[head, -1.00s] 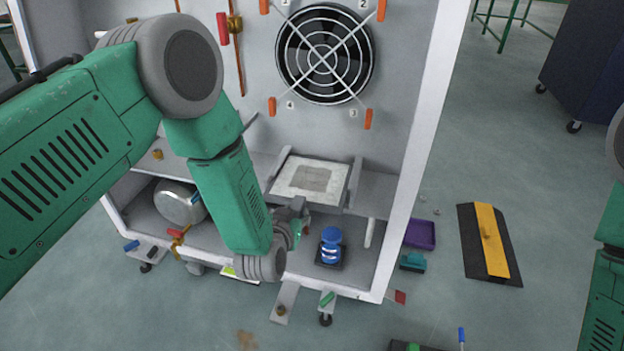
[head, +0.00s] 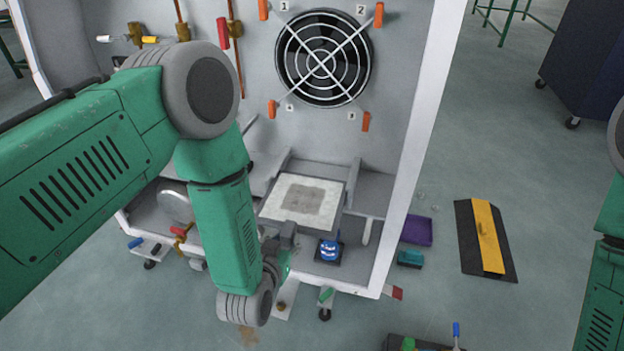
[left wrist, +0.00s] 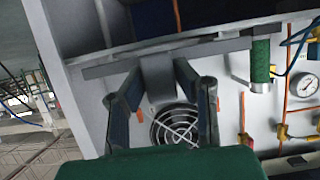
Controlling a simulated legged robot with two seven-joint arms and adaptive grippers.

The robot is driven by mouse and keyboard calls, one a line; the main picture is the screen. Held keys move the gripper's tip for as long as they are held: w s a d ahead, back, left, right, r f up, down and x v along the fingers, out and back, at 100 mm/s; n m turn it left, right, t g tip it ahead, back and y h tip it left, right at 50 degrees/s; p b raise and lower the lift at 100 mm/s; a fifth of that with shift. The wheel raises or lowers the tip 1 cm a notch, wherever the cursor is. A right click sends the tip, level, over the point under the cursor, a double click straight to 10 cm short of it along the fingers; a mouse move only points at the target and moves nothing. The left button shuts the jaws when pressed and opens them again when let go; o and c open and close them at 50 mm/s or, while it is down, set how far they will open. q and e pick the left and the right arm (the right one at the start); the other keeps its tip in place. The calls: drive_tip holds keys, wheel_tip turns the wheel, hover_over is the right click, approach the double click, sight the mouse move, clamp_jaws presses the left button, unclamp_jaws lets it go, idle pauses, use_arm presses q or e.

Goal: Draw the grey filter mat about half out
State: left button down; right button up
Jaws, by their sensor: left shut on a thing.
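The filter mat (head: 303,203) is a pale square panel with a grey patch on top, lying in a dark-edged frame between the shelf's side rails. It juts forward, over the cabinet's lower floor. My left gripper (head: 283,238) is at its front edge, with the fingers partly hidden by my arm. In the left wrist view my left gripper (left wrist: 158,72) is shut on a grey tab (left wrist: 158,82) below a long grey edge. My right arm shows at the right edge of the head view, but its gripper is out of view.
The white cabinet post (head: 412,150) stands close to the right of the mat. A blue-capped item (head: 329,250) sits below its front right corner. A fan (head: 323,58) is on the wall behind. A purple tray (head: 417,230) and a black-yellow ramp (head: 487,238) lie on the floor.

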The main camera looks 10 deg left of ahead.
use_arm(q)
drive_tip(key=shift+s, duration=0.4)
drive_tip(key=c, duration=1.2)
unclamp_jaws()
drive_tip(key=shift+w, duration=0.1)
drive_tip(key=v, duration=1.2)
drive_tip(key=s+a+g+p, duration=0.3)
drive_tip(key=s+g, duration=0.1)
drive_tip(key=s, duration=0.2)
drive_tip(key=s+a+g+p, duration=0.4)
drive_tip(key=s, duration=0.2)
drive_tip(key=s+a+g+p, duration=0.4)
drive_tip(key=s+g, duration=0.1)
drive_tip(key=shift+s+r, duration=0.15)
drive_tip(key=shift+s, duration=0.25)
